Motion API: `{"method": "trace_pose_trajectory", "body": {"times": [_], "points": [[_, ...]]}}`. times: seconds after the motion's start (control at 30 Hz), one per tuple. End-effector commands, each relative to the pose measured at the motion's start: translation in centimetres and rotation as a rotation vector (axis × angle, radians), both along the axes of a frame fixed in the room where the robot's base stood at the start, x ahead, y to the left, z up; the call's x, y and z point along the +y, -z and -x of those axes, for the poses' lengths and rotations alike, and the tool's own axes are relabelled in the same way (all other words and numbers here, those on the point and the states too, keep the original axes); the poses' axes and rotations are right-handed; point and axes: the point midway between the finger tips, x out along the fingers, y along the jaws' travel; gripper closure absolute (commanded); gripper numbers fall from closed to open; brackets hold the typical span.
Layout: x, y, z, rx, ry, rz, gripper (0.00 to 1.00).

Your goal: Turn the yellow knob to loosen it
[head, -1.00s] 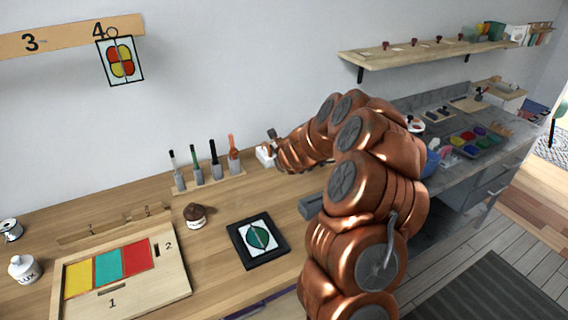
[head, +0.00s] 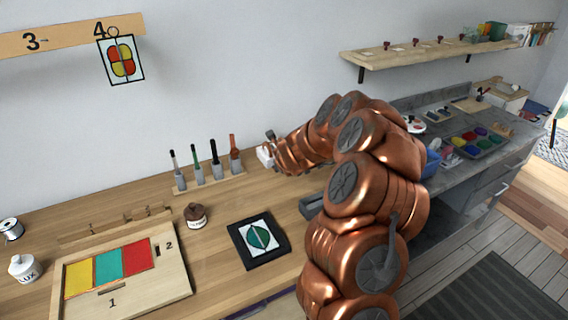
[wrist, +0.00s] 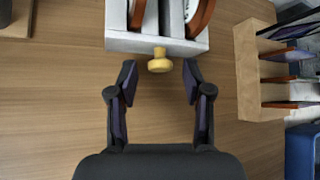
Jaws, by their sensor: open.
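The yellow knob (wrist: 160,62) shows in the wrist view at the near side of a white-grey block (wrist: 125,41). It lies just beyond and between the fingertips of my gripper (wrist: 158,82). My gripper is open, with one dark finger on each side and a gap between each finger and the knob. Nothing is held. In the head view the white block (head: 265,156) shows partly behind my copper arm, and the knob is hidden there.
A wooden rack (head: 212,183) with several upright tools stands left of my arm. A wooden rack (wrist: 258,75) is right of the block in the wrist view. A dark-framed picture tile (head: 258,240), a brown-lidded jar (head: 196,217) and a colour-panel board (head: 178,284) lie on the table.

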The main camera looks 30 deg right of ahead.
Motion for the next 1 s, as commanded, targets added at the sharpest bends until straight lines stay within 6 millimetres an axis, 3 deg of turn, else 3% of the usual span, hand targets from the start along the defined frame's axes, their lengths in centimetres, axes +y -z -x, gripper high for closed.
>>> {"method": "trace_pose_trajectory", "body": {"times": [0.37,1.0], "points": [[0.3,-0.7,0.6,-0.002,0.0,-0.001,0.5],[2.8,-5.6,5.7,-0.002,0.0,0.002,0.5]]}}
